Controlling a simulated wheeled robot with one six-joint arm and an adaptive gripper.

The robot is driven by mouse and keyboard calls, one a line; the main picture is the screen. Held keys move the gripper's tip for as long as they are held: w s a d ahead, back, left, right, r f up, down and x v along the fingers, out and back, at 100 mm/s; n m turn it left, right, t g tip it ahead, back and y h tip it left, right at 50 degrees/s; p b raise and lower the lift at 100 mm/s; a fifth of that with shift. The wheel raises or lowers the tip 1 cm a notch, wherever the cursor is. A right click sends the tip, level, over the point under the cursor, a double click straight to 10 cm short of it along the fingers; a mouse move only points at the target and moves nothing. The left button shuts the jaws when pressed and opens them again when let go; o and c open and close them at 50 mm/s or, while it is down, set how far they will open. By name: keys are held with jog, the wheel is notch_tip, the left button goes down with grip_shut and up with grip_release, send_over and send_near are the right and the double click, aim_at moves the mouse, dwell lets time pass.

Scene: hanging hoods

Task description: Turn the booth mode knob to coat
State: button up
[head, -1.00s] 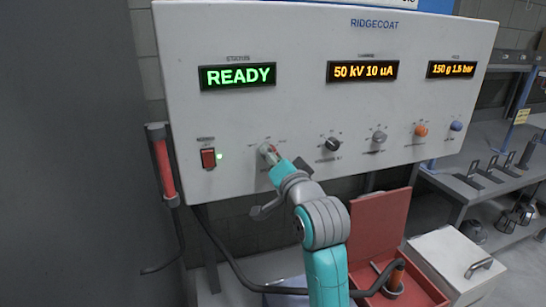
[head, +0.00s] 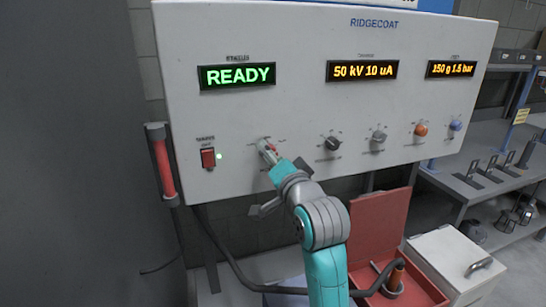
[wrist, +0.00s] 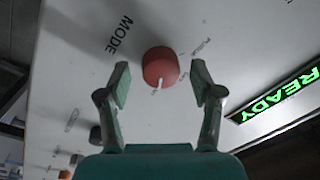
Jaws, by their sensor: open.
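The booth mode knob (wrist: 160,67) is round and red with a white pointer mark, under the printed word MODE in the wrist view. Its pointer faces the lower edge of that view. Small labels beside it are too small to read surely, though one looks like PURGE. My gripper (wrist: 160,82) is open, with one finger on each side of the knob and a visible gap to both. In the head view, my gripper (head: 267,150) is at the lower left of the white panel (head: 300,110) and mostly hides the knob.
To the right are a black knob (head: 332,144), a grey knob (head: 378,136), an orange knob (head: 421,130) and a blue knob (head: 456,125). A green READY display (head: 237,76) is above.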

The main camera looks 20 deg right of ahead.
jog(key=s, duration=1.2)
jog(key=shift+d+f, duration=0.15)
jog(key=shift+f, duration=0.2)
